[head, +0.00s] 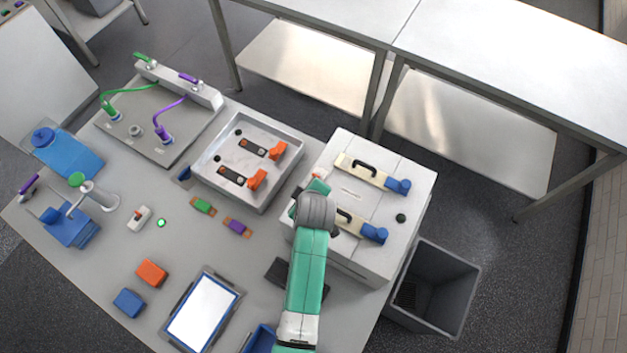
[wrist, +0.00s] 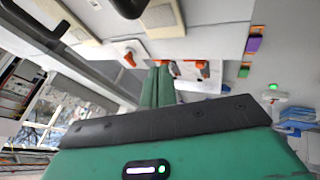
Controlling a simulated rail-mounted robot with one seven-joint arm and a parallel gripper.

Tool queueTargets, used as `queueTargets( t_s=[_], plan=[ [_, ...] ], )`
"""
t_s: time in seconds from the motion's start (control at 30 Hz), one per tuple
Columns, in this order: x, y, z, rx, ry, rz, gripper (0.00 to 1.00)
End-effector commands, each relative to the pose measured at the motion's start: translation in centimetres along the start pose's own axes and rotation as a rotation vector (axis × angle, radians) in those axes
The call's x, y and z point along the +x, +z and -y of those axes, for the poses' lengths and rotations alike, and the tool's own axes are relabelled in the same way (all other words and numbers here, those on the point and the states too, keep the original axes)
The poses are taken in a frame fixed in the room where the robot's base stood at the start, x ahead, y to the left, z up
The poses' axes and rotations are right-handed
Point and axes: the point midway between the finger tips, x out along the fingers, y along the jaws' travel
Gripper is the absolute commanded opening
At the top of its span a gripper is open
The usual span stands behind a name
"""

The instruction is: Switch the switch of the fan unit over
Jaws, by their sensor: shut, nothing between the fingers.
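A small white switch box (head: 139,218) with a red-orange lever sits on the grey table, left of centre in the head view. A lit green lamp (head: 161,222) is just right of it. No label is readable, so I cannot confirm that this is the fan unit's switch. The switch box also shows at the right of the wrist view (wrist: 273,97). My gripper (head: 318,186) is far to the right of it, over the left edge of the white cabinet, partly hidden by my wrist. In the wrist view its green fingers (wrist: 160,82) are together and empty.
The white cabinet (head: 345,150) carries two black handles and blue clamps. A metal tray (head: 213,160) with orange levers stands left of it. Green and purple blocks (head: 238,227) lie between. A white post with a green knob (head: 77,180) stands left of the switch box.

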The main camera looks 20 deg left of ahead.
Motion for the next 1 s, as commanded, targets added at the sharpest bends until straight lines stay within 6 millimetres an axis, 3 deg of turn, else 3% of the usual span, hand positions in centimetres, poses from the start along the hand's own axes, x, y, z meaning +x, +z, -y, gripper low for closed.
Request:
queueTargets(
  t_s=[0.1,0.33,0.83,1.0],
  plan=[
    [2.6,0.0,0.1,-0.001,-0.002,0.001,0.00],
    [4.0,0.1,-2.8,0.000,0.000,0.000,0.00],
    [4.3,0.3,-3.5,0.003,-0.002,0.001,0.00],
    [4.1,1.4,-4.5,0.034,-0.024,0.017,0.00]
  ],
)
